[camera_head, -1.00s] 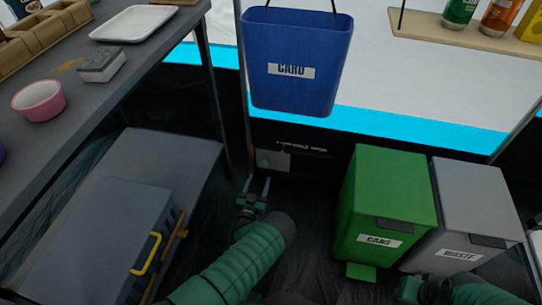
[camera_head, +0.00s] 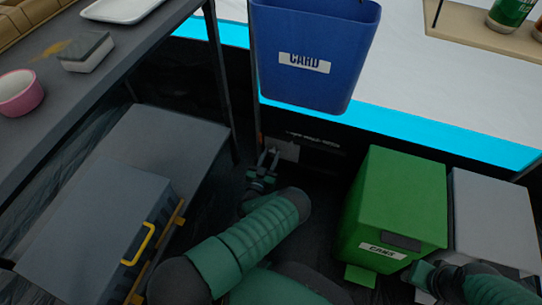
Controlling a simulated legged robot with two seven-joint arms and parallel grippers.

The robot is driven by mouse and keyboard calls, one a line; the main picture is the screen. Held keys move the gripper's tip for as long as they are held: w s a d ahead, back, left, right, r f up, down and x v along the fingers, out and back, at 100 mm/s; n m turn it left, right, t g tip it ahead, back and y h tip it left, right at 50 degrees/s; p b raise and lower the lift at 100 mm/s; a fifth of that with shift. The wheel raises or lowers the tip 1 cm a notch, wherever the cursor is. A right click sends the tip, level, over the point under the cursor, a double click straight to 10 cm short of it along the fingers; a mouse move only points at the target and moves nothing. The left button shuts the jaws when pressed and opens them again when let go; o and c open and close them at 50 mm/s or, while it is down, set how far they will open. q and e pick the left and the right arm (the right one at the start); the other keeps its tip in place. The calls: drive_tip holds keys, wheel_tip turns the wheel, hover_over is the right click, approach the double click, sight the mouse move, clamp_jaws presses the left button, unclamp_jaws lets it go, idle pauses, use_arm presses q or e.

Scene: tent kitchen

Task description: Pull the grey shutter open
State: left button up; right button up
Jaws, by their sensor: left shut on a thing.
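The grey shutter (camera_head: 287,151) is a small pale grey panel low on the dark unit at the back, below the blue bin. My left gripper (camera_head: 268,158) is at the panel's left end, its fingers pointing away from me. It is shut on the shutter, though the grip is small and dark in the picture. How far the shutter stands open is too small to tell. My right gripper (camera_head: 424,273) shows dark in front of the bins at the lower right; its jaws are unclear.
A blue CARD bin (camera_head: 312,45) hangs above the shutter. A green CANS bin (camera_head: 400,200) and a grey bin (camera_head: 490,210) stand to the right. A grey case with a yellow handle (camera_head: 139,243) and a table (camera_head: 70,110) are at left.

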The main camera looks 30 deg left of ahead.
use_arm(q)
clamp_jaws()
idle(1.0)
